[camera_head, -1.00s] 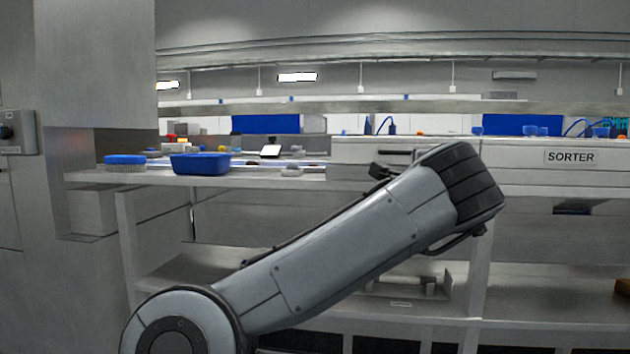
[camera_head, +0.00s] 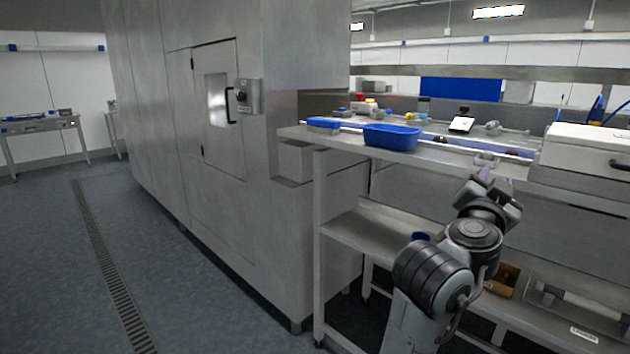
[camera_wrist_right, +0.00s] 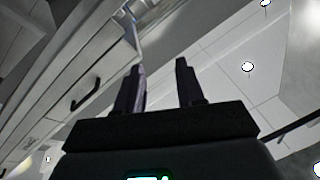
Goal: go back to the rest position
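My right gripper (camera_head: 490,172) is at the end of my raised arm, in front of the bench edge in the head view. In the right wrist view its two dark fingers (camera_wrist_right: 160,68) stand apart with nothing between them. That view looks towards the ceiling and a pale cabinet wall. My left gripper and left arm are not in view.
A bench (camera_head: 340,140) carries a blue bin (camera_head: 392,138), a brush-like blue block (camera_head: 323,124) and small items. A lower shelf (camera_head: 350,226) lies behind my arm. A tall steel cabinet (camera_head: 225,170) stands left of the bench. The floor (camera_head: 50,260) at left is clear.

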